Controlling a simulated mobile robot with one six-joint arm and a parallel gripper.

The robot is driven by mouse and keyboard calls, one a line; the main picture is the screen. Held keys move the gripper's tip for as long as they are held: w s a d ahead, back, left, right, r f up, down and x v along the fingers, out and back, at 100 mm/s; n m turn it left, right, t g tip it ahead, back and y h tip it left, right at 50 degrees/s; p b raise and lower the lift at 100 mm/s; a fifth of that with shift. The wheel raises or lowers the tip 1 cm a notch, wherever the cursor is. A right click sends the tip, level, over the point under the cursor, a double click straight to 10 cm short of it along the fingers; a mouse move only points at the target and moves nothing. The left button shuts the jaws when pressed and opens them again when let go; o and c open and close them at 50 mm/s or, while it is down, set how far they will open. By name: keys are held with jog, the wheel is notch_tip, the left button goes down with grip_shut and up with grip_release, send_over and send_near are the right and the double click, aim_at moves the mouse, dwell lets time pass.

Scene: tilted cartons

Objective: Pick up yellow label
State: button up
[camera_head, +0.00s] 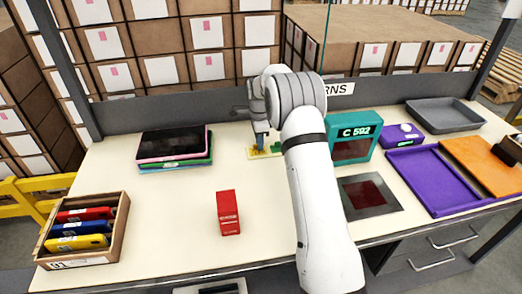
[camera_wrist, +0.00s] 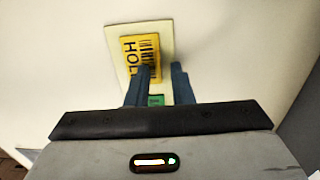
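The yellow label (camera_wrist: 131,48) with a barcode and black letters starting "HOL" lies on a pale cream card (camera_wrist: 113,40) on the table. My gripper (camera_wrist: 159,72) is over the card's lower part in the wrist view. Its two dark fingers are apart, and the left one covers part of the label's lower edge. A green label (camera_wrist: 156,100) shows between the fingers, partly hidden. In the head view, my gripper (camera_head: 261,142) points down at the card (camera_head: 276,153) near the table's back. I cannot tell whether the fingers touch the label.
A teal device reading "C 592" (camera_head: 354,132) stands right of my arm. Stacked tablets (camera_head: 174,147) lie left of the card. A red box (camera_head: 228,212) stands in front. A wooden box (camera_head: 117,235) holds several coloured items. Purple (camera_head: 425,180) and grey trays (camera_head: 445,115) lie right.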

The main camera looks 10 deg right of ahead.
grip_shut()
